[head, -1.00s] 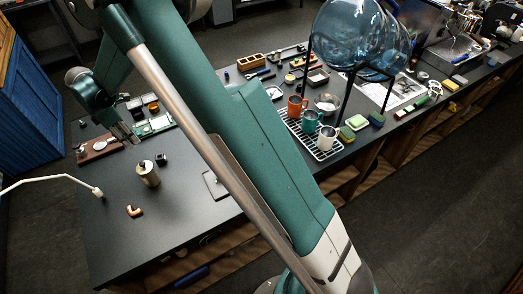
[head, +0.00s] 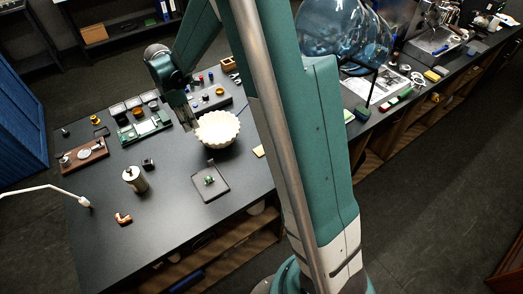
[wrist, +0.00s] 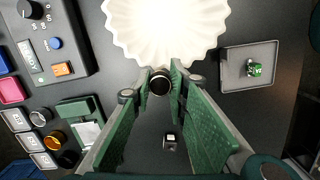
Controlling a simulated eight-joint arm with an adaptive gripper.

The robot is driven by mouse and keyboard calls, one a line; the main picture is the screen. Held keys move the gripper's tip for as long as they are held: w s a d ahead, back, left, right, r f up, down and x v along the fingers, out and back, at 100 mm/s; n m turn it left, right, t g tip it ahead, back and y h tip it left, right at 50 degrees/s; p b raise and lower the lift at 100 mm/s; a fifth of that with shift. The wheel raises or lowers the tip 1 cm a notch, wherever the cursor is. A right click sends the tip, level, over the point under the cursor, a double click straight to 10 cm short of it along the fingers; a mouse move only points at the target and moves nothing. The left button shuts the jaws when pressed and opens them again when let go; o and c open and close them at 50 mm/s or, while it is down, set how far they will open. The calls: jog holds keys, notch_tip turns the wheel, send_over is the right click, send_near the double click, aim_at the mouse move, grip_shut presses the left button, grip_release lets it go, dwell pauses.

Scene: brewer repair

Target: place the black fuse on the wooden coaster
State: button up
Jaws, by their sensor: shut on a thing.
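My gripper (wrist: 160,88) is shut on the black fuse (wrist: 160,82), a small dark round piece with a pale rim, seen end-on between the fingertips in the wrist view. In the head view my gripper (head: 192,122) hangs over the table at the left edge of a white fluted bowl (head: 229,141); the fuse is too small to make out there. I cannot identify the wooden coaster for sure.
A grey square tray (head: 216,193) holds a green part. A metal canister (head: 132,175), a dark cube (head: 148,164) and a copper elbow (head: 123,219) stand nearer the front. A green tray (head: 157,128) and a wooden board (head: 97,153) lie left. Bare table separates them.

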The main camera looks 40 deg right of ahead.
jog(key=s+d, duration=0.2)
jog(key=d, duration=0.2)
jog(key=s+d+m, duration=0.1)
jog(key=s+d, duration=0.2)
jog(key=d, duration=0.1)
jog(key=s+d+m, duration=0.1)
jog(key=s+d, duration=0.2)
jog(key=d, duration=0.1)
jog(key=shift+s+d, duration=0.25)
jog(key=shift+d, duration=0.1)
jog(key=m, duration=0.2)
send_over(263, 150)
jog(key=shift+w+a+f, duration=0.2)
jog(key=shift+w, duration=0.05)
jog(key=shift+f, duration=2.9)
jog(key=shift+f, duration=2.1)
jog(key=shift+f+b, duration=0.15)
jog(key=shift+b, duration=0.3)
